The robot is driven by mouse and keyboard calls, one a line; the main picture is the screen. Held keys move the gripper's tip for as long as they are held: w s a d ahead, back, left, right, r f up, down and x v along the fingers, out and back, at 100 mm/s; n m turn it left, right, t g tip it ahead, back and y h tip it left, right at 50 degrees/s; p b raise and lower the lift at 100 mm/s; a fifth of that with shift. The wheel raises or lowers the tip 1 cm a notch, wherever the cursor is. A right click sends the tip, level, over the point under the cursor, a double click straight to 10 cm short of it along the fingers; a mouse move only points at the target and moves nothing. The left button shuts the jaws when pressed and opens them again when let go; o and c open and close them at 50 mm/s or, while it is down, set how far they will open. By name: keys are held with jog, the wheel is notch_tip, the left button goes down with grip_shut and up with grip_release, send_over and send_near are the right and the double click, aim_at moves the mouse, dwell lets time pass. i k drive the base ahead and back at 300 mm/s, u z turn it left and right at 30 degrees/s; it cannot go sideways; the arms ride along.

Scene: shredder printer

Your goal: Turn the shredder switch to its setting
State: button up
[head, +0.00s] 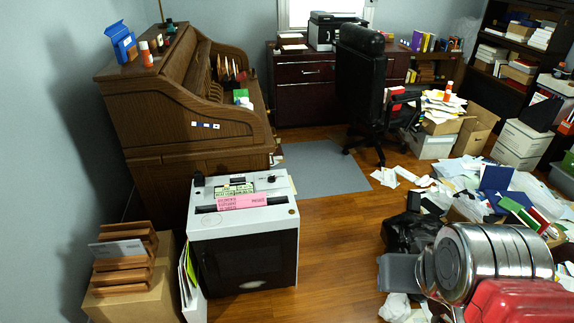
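The shredder (293,215) stands on the wood floor left of centre in the head view. It is a white-topped cabinet with a dark front. Its top carries a pink label strip, a pale green label and a slot. My gripper is not in view.
A wooden rolltop desk (165,110) stands behind the shredder. A cardboard box (130,305) with a wooden tray is at its left. A shiny metal cylinder (490,258), a red object (515,302) and scattered papers fill the right. The floor (335,235) right of the shredder is clear.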

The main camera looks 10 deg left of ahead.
aim_at(271, 178)
jog(key=i, duration=1.35)
jog(key=u, duration=0.95)
jog(key=i, duration=0.4)
jog(key=u, duration=0.35)
